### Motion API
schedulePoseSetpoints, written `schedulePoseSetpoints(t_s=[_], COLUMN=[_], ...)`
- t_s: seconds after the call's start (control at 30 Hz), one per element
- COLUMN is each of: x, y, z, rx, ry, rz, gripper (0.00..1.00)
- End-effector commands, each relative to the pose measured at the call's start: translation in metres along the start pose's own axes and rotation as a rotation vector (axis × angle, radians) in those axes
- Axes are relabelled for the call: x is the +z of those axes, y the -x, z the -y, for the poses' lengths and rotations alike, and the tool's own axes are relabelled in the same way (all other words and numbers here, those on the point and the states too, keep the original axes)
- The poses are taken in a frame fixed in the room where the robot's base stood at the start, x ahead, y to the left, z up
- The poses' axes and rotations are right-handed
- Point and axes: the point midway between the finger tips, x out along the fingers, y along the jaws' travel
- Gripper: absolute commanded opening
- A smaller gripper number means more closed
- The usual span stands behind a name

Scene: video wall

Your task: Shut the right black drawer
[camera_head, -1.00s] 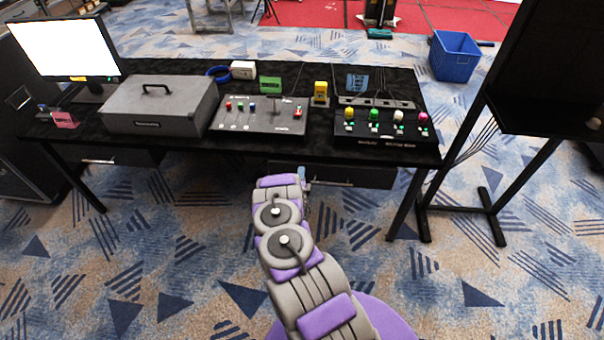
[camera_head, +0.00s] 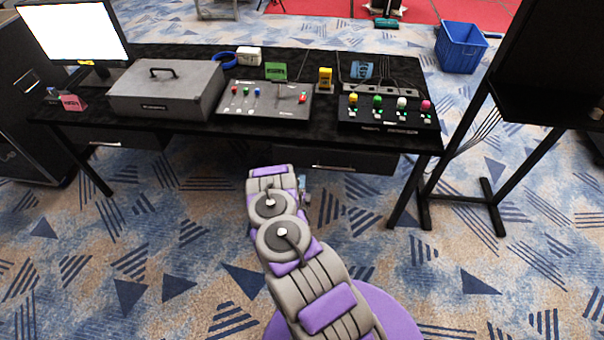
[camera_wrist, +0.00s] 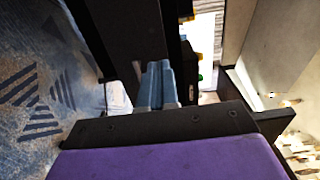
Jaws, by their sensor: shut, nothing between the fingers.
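The right black drawer (camera_head: 345,160) sits under the right part of the black table, with a thin pale handle on its front. How far it stands out is hard to tell from above. My gripper (camera_head: 303,188) is low in front of the drawer, near the left part of its front, and partly hidden by my arm. In the wrist view its blue-grey fingers (camera_wrist: 158,82) are together and empty. A dark panel (camera_wrist: 125,40), probably the drawer front, is close beyond the fingertips; contact cannot be made out.
The black table (camera_head: 235,125) carries a grey case (camera_head: 168,92), control panels (camera_head: 262,100) and a monitor (camera_head: 75,35). A left drawer (camera_head: 118,137) is under it. Table legs and a black stand (camera_head: 462,207) are at the right. The carpet in front is clear.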

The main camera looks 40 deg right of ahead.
Motion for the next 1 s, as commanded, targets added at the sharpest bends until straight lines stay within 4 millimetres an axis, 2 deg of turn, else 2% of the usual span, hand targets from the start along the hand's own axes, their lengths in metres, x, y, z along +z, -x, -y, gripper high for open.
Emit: schedulePoseSetpoints(t_s=[0.1, 0.17, 0.27, 0.37, 0.5, 0.67, 0.77, 0.87, 0.97, 1.0], x=[0.001, 0.003, 0.015, 0.037, 0.065, 0.071, 0.057, 0.025, -0.023, -0.046], y=[0.008, 0.007, -0.007, -0.031, -0.056, -0.068, -0.068, -0.065, -0.063, -0.062], z=[0.000, 0.000, 0.000, 0.006, 0.023, 0.048, 0.060, 0.068, 0.074, 0.075], rx=[0.004, 0.012, 0.050, 0.097, 0.130, 0.080, 0.015, -0.061, -0.147, -0.173], ry=[0.001, 0.007, 0.034, 0.104, 0.301, 0.634, 0.897, 1.197, 1.525, 1.655], rz=[0.003, 0.012, 0.063, 0.175, 0.402, 0.673, 0.831, 0.977, 1.107, 1.155], gripper=[0.00, 0.00, 0.00, 0.00, 0.00, 0.00, 0.00, 0.00, 0.00, 0.00])
